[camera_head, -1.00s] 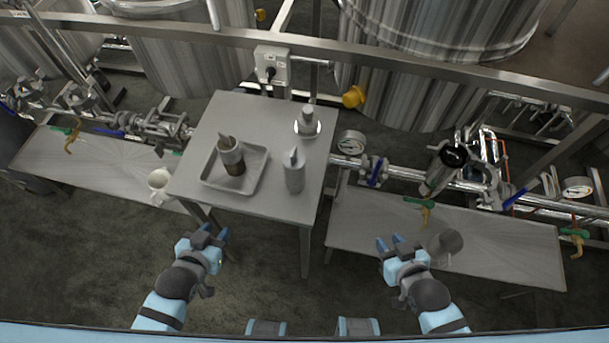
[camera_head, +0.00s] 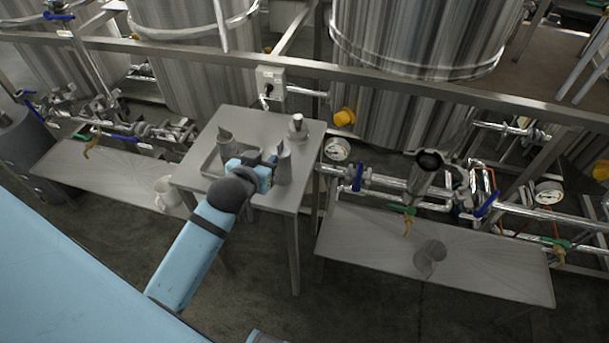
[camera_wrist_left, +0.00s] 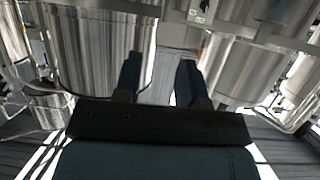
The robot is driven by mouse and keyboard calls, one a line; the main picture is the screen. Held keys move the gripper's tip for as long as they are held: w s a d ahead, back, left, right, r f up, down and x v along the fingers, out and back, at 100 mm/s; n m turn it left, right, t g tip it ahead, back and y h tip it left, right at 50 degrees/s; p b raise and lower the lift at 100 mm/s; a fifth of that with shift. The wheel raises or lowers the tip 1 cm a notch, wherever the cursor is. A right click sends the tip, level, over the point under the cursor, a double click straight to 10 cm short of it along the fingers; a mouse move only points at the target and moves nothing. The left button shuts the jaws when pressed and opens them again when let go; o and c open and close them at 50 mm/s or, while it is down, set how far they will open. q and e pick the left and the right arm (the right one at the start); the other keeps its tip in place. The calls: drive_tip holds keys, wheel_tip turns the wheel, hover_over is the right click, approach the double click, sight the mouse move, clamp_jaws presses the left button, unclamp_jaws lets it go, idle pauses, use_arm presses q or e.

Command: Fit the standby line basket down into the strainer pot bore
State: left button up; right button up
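Two grey cylinders with raised fins stand on the small steel table: one (camera_head: 227,148) in the shallow tray, one (camera_head: 284,165) at the table's right. I cannot tell which is the standby line basket. A slanted pot with a dark round top (camera_head: 429,160), seemingly the strainer pot, sits on the right pipe line. My left gripper (camera_head: 268,160) is over the table, close to the right-hand cylinder; contact is unclear. In the left wrist view its fingers (camera_wrist_left: 158,62) are apart with nothing between them. My right gripper is out of view.
The steel table (camera_head: 262,125) also bears a small bottle-like object (camera_head: 298,128) at the back. A white mug (camera_head: 166,190) stands on the left bench (camera_head: 85,170). The right bench (camera_head: 360,235) is mostly clear. Pipes, valves, gauges and a frame rail run behind, before large tanks.

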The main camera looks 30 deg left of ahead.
sight(283, 147)
use_arm(q)
drive_tip(key=x, duration=0.8)
drive_tip(key=shift+a+p, duration=0.1)
drive_tip(key=shift+p, duration=0.3)
drive_tip(key=shift+x, duration=0.85)
drive_tip(key=p+x, duration=0.1)
drive_tip(key=x, duration=0.3)
drive_tip(key=shift+w+a+f, duration=0.1)
drive_tip(key=shift+a+f, duration=0.1)
drive_tip(key=shift+c, duration=0.4)
clamp_jaws()
